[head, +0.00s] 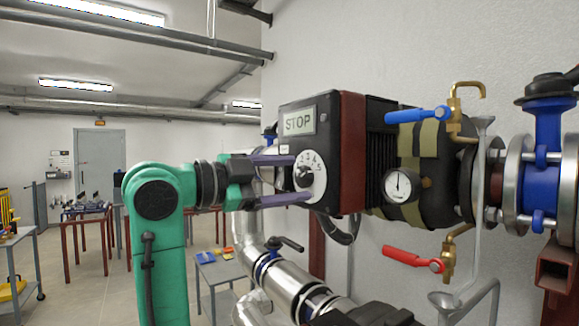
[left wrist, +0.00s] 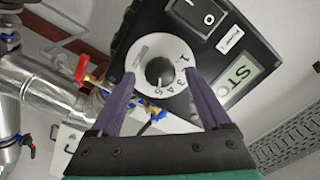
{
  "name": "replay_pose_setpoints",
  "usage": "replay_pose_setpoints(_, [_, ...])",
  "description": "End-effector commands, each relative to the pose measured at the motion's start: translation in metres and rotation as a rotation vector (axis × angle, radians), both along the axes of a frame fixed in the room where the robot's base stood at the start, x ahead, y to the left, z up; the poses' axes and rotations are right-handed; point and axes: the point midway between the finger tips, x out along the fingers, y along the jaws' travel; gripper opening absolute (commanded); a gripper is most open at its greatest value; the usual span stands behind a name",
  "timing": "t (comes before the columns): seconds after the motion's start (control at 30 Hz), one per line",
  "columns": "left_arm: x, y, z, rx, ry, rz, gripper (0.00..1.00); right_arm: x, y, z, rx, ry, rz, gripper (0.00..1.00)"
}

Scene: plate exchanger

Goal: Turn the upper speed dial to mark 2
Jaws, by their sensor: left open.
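The speed dial, a white disc (head: 320,180) with a dark centre knob and black numbers, is on the black drive box (head: 355,150), beneath its STOP display (head: 299,121). It also shows in the left wrist view (left wrist: 148,50), with numbers 1 to 5 along its edge and the knob (left wrist: 159,72) in the middle. I cannot tell which mark the knob points to. My left gripper (head: 303,178) is open in front of the dial. Its purple fingers (left wrist: 161,80) lie either side of the knob, apart from it. I see only one dial. My right gripper is not in view.
A blue-handled valve (head: 417,115), a gauge (head: 398,186) and a red-handled valve (head: 412,259) are right of the box. A rocker switch (left wrist: 200,12) is near the dial. Silver pipes (head: 290,285) run below. Tables (head: 86,220) stand at the back left.

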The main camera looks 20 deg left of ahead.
Motion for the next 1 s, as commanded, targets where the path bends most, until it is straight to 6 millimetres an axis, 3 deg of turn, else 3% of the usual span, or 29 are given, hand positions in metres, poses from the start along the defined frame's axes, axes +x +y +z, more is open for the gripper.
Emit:
replay_pose_setpoints(0.27, [0.003,-0.0023,-0.0014,0.001,0.001,0.0,0.81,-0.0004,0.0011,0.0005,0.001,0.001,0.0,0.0])
replay_pose_setpoints(0.4, [0.0029,-0.0022,-0.0013,0.0,0.002,0.0,0.27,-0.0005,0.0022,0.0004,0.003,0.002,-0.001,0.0])
replay_pose_setpoints(0.47, [0.0028,-0.0021,-0.0013,0.001,0.001,0.0,0.04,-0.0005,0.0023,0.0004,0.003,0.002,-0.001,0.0])
replay_pose_setpoints(0.5, [0.0027,-0.0022,-0.0013,0.0,0.002,0.0,0.0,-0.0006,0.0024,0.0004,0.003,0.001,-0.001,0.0])
replay_pose_setpoints(1.0, [0.0028,-0.0017,-0.0024,-0.093,0.08,0.001,0.0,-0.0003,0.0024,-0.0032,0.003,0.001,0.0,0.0])
